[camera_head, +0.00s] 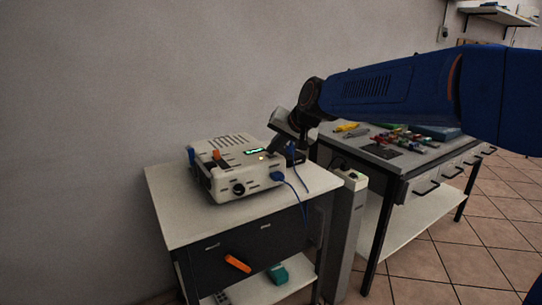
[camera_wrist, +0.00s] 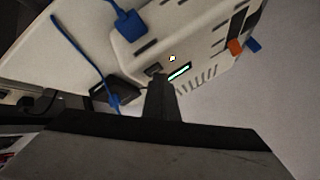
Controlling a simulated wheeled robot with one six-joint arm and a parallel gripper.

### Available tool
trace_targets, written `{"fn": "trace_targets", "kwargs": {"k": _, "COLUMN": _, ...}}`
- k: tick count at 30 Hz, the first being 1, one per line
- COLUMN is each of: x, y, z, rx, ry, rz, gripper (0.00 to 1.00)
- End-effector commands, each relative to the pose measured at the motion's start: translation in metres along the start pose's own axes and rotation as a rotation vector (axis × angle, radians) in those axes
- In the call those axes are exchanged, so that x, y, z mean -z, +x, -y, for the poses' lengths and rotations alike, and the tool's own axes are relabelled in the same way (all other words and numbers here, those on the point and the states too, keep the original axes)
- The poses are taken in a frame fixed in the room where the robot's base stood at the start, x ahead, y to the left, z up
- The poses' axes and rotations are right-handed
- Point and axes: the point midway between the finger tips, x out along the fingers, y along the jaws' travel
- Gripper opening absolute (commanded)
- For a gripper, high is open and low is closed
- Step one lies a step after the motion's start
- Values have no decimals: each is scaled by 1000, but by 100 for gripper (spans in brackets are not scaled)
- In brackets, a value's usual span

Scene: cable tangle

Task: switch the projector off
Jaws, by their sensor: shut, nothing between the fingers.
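The white projector (camera_head: 230,187) sits on a small white-topped cabinet. It fills the top of the wrist view (camera_wrist: 205,30).
A blue cable (camera_head: 300,194) hangs over the edge of the cabinet top (camera_head: 190,226). A grey workbench (camera_head: 386,161) with small coloured items stands at the right. A pale post (camera_head: 345,235) stands between them.

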Motion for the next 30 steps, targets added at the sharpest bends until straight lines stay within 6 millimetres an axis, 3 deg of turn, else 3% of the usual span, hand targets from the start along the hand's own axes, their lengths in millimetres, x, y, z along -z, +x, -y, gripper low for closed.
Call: {"fn": "trace_targets", "kwargs": {"k": 30, "x": 10, "y": -14, "z": 10, "rx": 1, "ry": 0, "rz": -1, "gripper": 0}}
